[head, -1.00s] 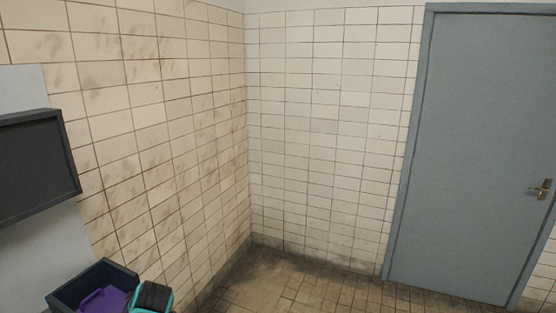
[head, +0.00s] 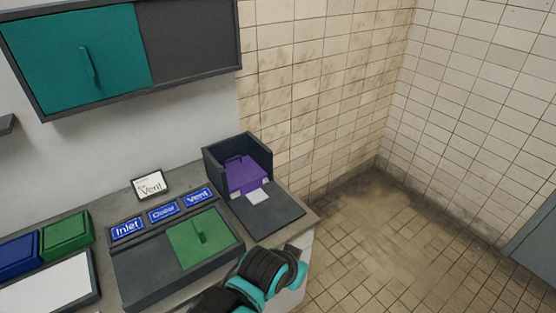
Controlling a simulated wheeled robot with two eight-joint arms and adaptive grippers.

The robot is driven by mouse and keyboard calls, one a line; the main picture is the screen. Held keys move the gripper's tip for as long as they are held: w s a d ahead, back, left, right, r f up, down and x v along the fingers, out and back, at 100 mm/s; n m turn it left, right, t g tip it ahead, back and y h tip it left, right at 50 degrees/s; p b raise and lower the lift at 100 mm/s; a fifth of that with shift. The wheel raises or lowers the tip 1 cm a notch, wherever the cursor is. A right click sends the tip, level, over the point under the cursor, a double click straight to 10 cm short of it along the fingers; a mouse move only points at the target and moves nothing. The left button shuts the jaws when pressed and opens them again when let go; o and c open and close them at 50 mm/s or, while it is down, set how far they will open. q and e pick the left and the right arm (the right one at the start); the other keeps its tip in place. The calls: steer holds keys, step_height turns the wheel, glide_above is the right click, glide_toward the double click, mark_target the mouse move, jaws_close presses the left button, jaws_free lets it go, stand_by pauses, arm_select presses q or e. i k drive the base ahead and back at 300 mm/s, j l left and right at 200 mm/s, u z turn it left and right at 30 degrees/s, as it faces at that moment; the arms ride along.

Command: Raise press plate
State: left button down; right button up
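A purple plate (head: 245,174) with a raised tab on top sits in a dark open-fronted press box (head: 223,165) at the right end of the counter. It looks lowered and slightly tilted. A small white piece (head: 259,197) lies just in front of it on the dark base (head: 280,217). A black and teal link of my own arm comes in at the bottom middle, near the front edge of the counter. No fingertips of either gripper show.
A dark console (head: 150,285) with a green flap (head: 200,240) and blue Inlet and Vent labels stands left of the press. Blue (head: 15,257) and green (head: 66,235) boxes sit far left. A teal-doored cabinet (head: 75,55) hangs above. Floor at right is clear.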

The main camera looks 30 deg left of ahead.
mark_target(239, 171)
steer(key=u, duration=1.45)
steer(key=i+z, duration=0.15)
steer(key=z, duration=0.3)
steer(key=i+z, duration=0.15)
steer(key=z, duration=0.25)
steer(key=i+j+z, duration=0.15)
steer(key=z, duration=0.3)
